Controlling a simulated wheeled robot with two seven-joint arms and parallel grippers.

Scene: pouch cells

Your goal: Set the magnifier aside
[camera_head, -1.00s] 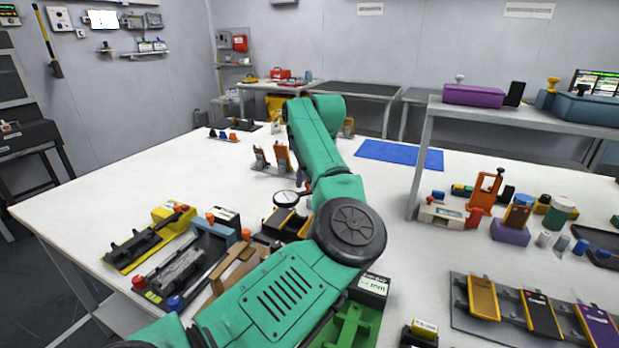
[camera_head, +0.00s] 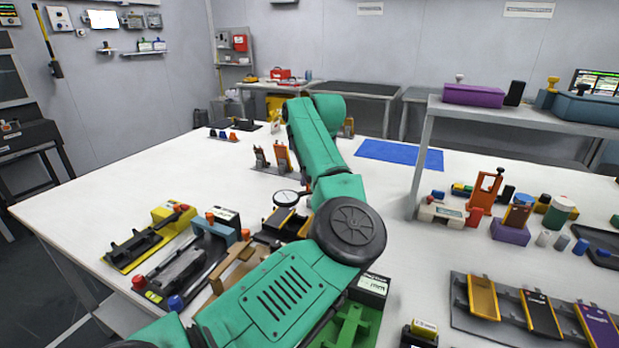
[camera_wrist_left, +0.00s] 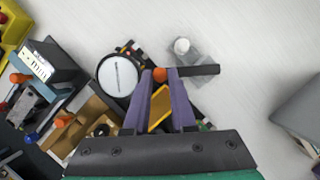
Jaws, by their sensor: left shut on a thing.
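The magnifier has a round pale lens with a black rim, which shows in the head view (camera_head: 285,197) beside my left arm. In the left wrist view the lens (camera_wrist_left: 118,77) is left of my left gripper (camera_wrist_left: 162,72), and a dark handle (camera_wrist_left: 206,70) sticks out on the right. The gripper's purple fingers are shut on the magnifier between lens and handle end. An orange knob shows between the fingertips; I cannot tell what it belongs to. In the head view my arm hides most of the gripper. My right gripper is not in view.
Under and left of the lens are crowded fixtures, including a yellow one (camera_head: 142,249) and a tan one (camera_head: 236,266). A green fixture (camera_head: 350,328) stands right of my arm. A blue mat (camera_head: 400,155) lies bare at the back. White table is clear around (camera_head: 395,215).

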